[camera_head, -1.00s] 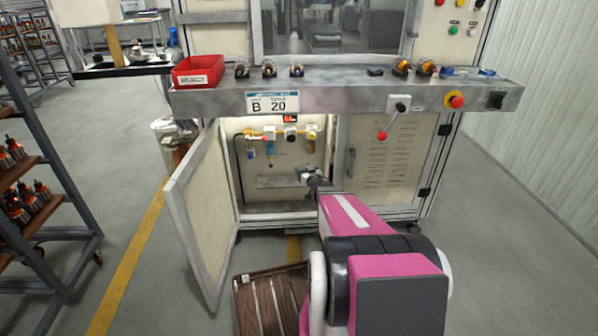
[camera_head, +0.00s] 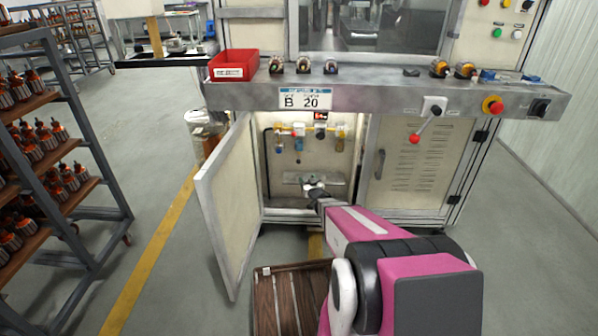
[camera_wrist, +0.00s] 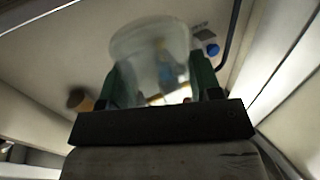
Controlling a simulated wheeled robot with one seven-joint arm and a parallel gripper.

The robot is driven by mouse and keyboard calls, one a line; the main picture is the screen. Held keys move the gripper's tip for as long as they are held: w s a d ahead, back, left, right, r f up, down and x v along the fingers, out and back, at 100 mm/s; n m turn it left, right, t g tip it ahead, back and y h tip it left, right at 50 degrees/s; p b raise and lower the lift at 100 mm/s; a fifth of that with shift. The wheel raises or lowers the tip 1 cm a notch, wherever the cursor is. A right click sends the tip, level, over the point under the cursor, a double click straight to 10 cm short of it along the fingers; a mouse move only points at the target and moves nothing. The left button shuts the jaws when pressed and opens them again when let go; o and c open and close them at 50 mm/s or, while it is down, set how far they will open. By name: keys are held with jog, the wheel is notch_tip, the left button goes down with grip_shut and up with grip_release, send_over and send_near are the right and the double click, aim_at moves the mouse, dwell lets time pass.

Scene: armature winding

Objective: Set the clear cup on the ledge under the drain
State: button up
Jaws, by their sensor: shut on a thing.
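The clear cup (camera_wrist: 150,45) is between the two green fingers of my gripper (camera_wrist: 155,80) in the wrist view, and the fingers are shut on it. The cup is see-through and slightly blurred. In the head view my gripper (camera_head: 312,190) is small, inside the open cabinet, in front of the grey ledge (camera_head: 292,178). Above the ledge are the air fittings with bowls (camera_head: 298,144); a blue one (camera_wrist: 211,48) shows to the right of the cup in the wrist view. I cannot tell whether the cup touches the ledge.
The cabinet door (camera_head: 230,205) stands open on the left; the right door (camera_head: 405,165) is closed. The bench top (camera_head: 380,94) overhangs the opening. A brown slatted pallet (camera_head: 290,300) lies on the floor in front. A rack (camera_head: 70,150) of armatures stands at left.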

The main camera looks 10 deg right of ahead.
jog(key=w, duration=0.2)
jog(key=w+a, duration=0.1)
jog(key=w, duration=0.4)
jog(key=shift+w+a, duration=0.2)
jog(key=shift+w, duration=0.15)
jog(key=w, duration=0.2)
jog(key=w+a, duration=0.1)
jog(key=w, duration=0.1)
jog(key=shift+w, duration=0.15)
jog(key=shift+d+f, duration=0.1)
jog(key=shift+f, duration=0.65)
jog(key=shift+f, duration=0.15)
jog(key=o, duration=0.9)
